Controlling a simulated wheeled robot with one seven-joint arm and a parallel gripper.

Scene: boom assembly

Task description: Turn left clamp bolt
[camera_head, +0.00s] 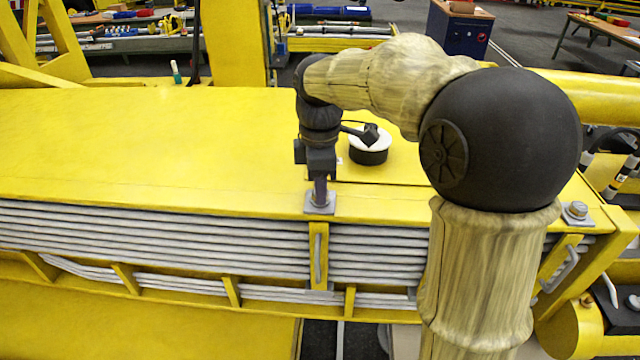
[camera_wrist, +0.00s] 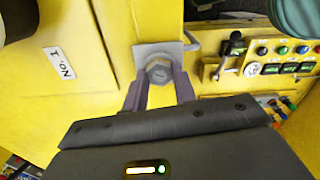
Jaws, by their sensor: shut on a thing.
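The left clamp bolt (camera_wrist: 159,71) is a grey hex head on a square metal plate (camera_wrist: 141,54) on the yellow boom. My gripper (camera_wrist: 160,83) is shut on this bolt head, with one finger at each side of it in the wrist view. In the head view my gripper (camera_head: 320,198) points straight down onto the clamp plate (camera_head: 319,209) at the boom's front edge, and the bolt is hidden between the fingers. A yellow clamp bar (camera_head: 318,255) hangs below the plate, in front of the grey stacked lines.
Another clamp bolt (camera_head: 577,209) sits at the right end of the boom. A round black-and-white part (camera_head: 368,147) stands on the boom behind my gripper.

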